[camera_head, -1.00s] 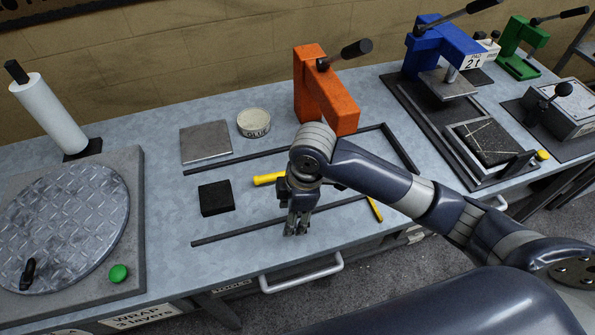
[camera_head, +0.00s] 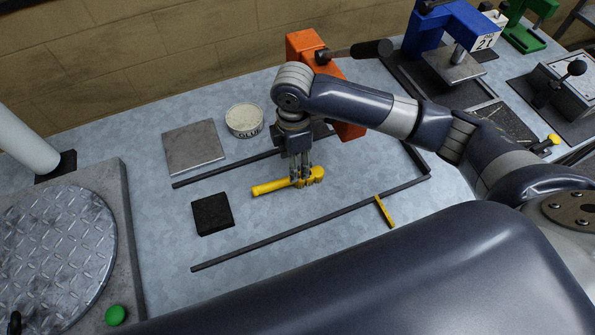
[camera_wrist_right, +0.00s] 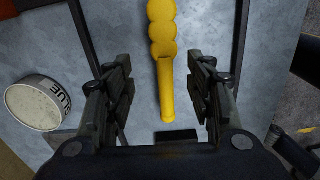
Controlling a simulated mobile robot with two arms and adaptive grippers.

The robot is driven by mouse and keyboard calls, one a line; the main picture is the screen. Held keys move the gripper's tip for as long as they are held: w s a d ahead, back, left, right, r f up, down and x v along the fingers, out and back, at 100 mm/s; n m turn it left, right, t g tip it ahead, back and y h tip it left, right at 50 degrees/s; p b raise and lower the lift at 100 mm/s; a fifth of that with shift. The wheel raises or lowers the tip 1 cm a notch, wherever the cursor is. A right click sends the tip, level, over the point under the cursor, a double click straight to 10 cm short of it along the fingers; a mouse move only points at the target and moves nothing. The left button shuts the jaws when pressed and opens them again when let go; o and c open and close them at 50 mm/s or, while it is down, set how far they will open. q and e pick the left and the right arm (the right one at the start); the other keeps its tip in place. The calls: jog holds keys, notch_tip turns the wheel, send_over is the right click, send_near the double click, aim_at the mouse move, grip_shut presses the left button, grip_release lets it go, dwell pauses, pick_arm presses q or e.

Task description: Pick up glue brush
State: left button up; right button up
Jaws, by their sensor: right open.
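A yellow tool (camera_head: 267,187) with a smooth handle and a lumpy head lies on the grey bench; it looks like the glue brush, but I see no bristles. It also shows in the right wrist view (camera_wrist_right: 163,45), with its handle end toward me. My right gripper (camera_head: 300,178) points down over it, and its fingers hide part of the tool. In the right wrist view my right gripper (camera_wrist_right: 165,85) is open, with a finger on each side of the handle and a gap to both. My left gripper is not in view.
A glue tin (camera_head: 245,119) and a grey plate (camera_head: 193,147) lie behind left. A black block (camera_head: 212,214) lies left of the tool. Dark rails (camera_head: 290,233) frame the area, with a thin yellow bar (camera_head: 384,211) on the front one. An orange press (camera_head: 307,48) stands close behind my arm.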

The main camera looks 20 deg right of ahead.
aim_at(289, 183)
jog(key=shift+s+a+f, duration=0.1)
jog(key=shift+s+f, duration=0.05)
jog(key=shift+f, duration=0.5)
jog(key=shift+s+f, duration=0.15)
jog(key=shift+f, duration=0.45)
jog(key=shift+a+f+p, duration=0.1)
jog(key=shift+f+p, duration=0.25)
jog(key=f, duration=0.3)
jog(key=f+p, duration=0.1)
jog(key=shift+a+f, duration=0.25)
jog(key=shift+f, duration=0.05)
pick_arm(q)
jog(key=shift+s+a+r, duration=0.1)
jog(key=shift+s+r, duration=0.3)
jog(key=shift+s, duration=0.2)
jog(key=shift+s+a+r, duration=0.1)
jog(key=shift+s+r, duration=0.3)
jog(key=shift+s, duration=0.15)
pick_arm(e)
grip_shut()
